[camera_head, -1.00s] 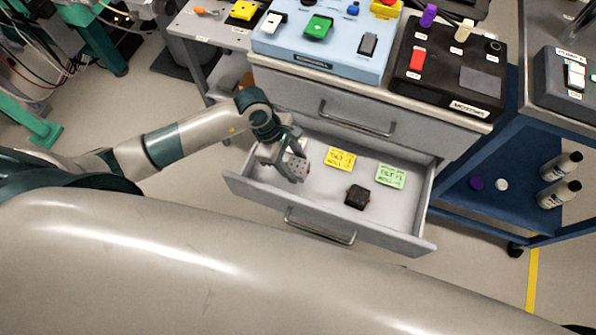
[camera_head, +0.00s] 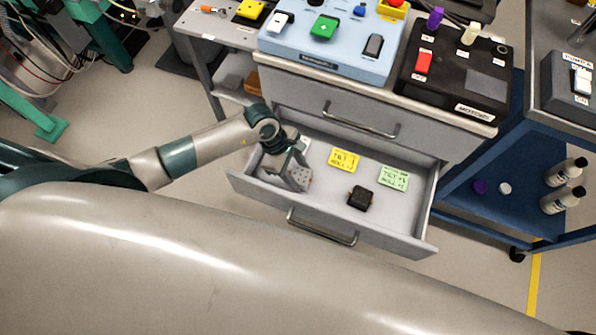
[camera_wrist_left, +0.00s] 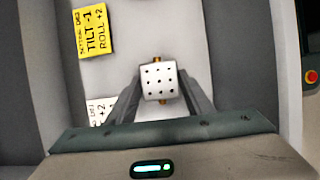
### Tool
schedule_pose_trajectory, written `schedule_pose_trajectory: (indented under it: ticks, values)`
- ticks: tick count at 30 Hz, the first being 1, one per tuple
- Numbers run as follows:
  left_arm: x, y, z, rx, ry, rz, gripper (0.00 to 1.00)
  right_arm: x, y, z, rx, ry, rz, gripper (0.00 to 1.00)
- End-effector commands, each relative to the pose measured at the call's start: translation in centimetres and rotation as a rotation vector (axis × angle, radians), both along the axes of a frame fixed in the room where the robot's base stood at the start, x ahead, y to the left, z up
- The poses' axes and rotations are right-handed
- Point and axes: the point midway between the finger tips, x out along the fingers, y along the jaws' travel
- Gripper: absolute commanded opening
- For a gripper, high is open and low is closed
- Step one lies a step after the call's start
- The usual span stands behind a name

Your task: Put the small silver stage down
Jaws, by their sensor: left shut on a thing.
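The small silver stage (camera_wrist_left: 159,82) is a pale block with a grid of dark holes and brass-coloured ends. It sits between the fingers of my left gripper (camera_wrist_left: 158,90), which is shut on it. In the head view the stage (camera_head: 301,174) shows at the left end of the open drawer (camera_head: 400,232), partly covered by the left gripper (camera_head: 297,178). I cannot tell whether the stage touches the drawer floor. My right gripper is in neither view.
A yellow card (camera_head: 344,160) and a green card (camera_head: 393,178) lie in the drawer, with a small black block (camera_head: 361,198) between and in front of them. A white card (camera_wrist_left: 99,109) lies near the gripper. The drawer's right part has free floor.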

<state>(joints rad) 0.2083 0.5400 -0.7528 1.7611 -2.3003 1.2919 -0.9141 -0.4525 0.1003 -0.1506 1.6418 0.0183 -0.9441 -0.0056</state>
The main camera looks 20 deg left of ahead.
Motion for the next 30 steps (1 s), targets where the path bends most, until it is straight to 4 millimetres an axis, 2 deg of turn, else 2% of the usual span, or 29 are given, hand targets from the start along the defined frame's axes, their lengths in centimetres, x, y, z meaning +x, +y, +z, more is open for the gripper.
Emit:
schedule_pose_trajectory:
  ticks: [13,14,15,16,30]
  values:
    - [0.06,-0.04,-0.17,-0.001,-0.001,0.0,0.16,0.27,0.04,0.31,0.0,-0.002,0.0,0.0]
    - [0.03,-0.01,-0.18,0.0,-0.001,0.0,0.51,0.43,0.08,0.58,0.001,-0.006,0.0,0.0]
    - [0.03,-0.01,-0.16,0.0,-0.001,0.0,0.61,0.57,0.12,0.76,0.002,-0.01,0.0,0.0]
    - [0.03,-0.02,-0.15,0.0,-0.001,0.0,0.65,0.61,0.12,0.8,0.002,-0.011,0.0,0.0]
    - [0.01,-0.03,0.1,0.0,0.0,0.0,0.65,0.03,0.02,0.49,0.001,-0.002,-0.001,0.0]
